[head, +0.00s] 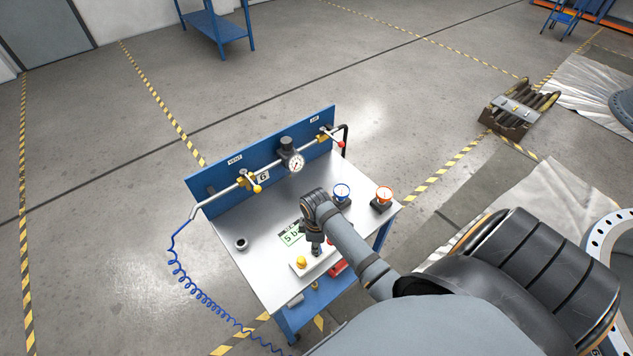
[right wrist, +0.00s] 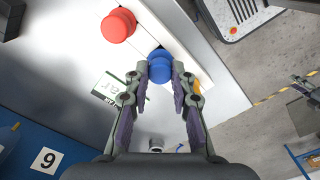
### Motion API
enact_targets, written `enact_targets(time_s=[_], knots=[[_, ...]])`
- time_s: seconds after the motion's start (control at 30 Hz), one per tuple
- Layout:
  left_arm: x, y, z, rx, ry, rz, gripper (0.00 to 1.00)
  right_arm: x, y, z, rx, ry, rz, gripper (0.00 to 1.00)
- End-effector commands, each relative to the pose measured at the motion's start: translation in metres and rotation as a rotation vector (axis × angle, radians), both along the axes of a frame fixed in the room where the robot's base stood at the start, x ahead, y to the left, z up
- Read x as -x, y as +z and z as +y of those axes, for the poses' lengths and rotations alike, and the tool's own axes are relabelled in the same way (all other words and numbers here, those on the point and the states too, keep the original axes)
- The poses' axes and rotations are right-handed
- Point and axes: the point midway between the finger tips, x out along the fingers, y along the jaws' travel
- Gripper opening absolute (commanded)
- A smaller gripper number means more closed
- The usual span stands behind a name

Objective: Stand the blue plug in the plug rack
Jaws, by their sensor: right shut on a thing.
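The blue plug (right wrist: 158,65) is between the fingertips of my right gripper (right wrist: 160,76) in the right wrist view, and the fingers are closed on its sides. In the head view my right gripper (head: 316,248) points down at the plug rack (head: 325,259), a pale block near the table's front edge. The blue plug sits in line between a red plug (right wrist: 118,25) and a yellow plug (head: 301,262). Its lower end is hidden, so I cannot tell whether it is seated in the rack.
A blue panel (head: 220,190) with a pipe, two yellow valves and a gauge (head: 296,161) stands along the table's back. Blue-ringed (head: 342,193) and orange-ringed (head: 384,194) round pieces stand at the right.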

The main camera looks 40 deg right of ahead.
Motion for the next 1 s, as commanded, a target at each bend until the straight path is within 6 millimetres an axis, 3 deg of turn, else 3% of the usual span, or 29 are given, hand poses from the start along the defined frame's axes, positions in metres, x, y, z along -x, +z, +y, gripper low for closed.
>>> enact_targets(time_s=[0.77,0.8,0.93,1.0], knots=[[-0.0001,-0.0012,0.0001,0.0,0.0,0.0,0.4,0.0001,-0.005,0.0001,-0.001,0.0,0.001,0.08],[-0.0001,-0.0012,0.0001,0.0,0.0,0.0,0.4,0.0001,-0.005,0.0001,-0.001,0.0,0.001,0.29],[-0.0001,-0.0012,0.0001,0.0,0.0,0.0,0.4,0.0001,-0.005,0.0001,-0.001,0.0,0.001,0.47],[-0.0001,-0.0012,0.0001,0.0,0.0,0.0,0.4,0.0001,-0.005,0.0001,-0.001,0.0,0.001,0.5]])
